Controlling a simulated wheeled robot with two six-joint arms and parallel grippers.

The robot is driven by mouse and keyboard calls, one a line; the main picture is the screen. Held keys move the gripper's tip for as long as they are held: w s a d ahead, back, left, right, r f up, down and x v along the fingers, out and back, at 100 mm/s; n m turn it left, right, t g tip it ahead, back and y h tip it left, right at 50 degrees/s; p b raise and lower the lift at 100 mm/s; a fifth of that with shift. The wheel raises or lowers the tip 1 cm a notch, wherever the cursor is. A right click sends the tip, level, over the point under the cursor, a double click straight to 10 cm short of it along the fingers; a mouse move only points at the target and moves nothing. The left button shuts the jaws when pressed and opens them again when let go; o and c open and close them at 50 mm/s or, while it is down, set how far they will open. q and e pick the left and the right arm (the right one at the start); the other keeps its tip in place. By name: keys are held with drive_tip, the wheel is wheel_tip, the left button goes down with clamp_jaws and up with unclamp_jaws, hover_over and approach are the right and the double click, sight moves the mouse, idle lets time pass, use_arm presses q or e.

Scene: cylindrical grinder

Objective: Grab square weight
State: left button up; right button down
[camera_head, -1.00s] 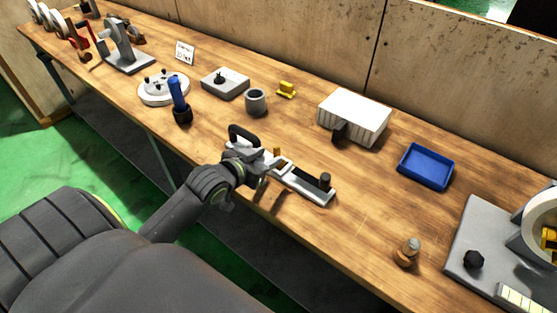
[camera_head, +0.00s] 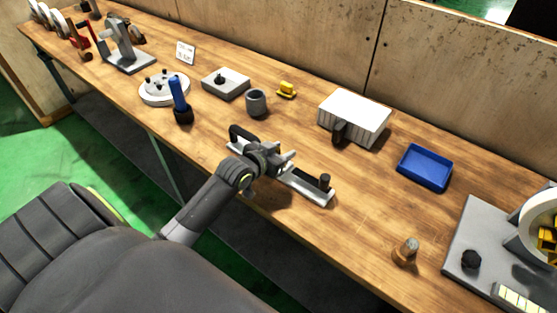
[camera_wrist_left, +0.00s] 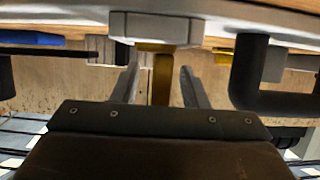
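My left gripper (camera_head: 286,159) is over the long metal fixture (camera_head: 312,190) at the bench's front edge. In the left wrist view the gripper (camera_wrist_left: 160,70) is open. A brass-coloured post (camera_wrist_left: 162,78) under a grey hexagonal head (camera_wrist_left: 155,30) shows between its fingers; I cannot tell whether they touch it. I cannot tell for sure which thing is the square weight. My right gripper is not in view.
A black handle (camera_head: 242,133) stands at the fixture's left end and a black knob (camera_head: 324,181) at its right. Around lie a grey cup (camera_head: 256,102), white ribbed box (camera_head: 355,117), blue tray (camera_head: 426,166) and brown plug (camera_head: 405,250).

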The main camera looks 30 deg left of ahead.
use_arm(q)
clamp_jaws()
drive_tip(key=shift+r, duration=0.15)
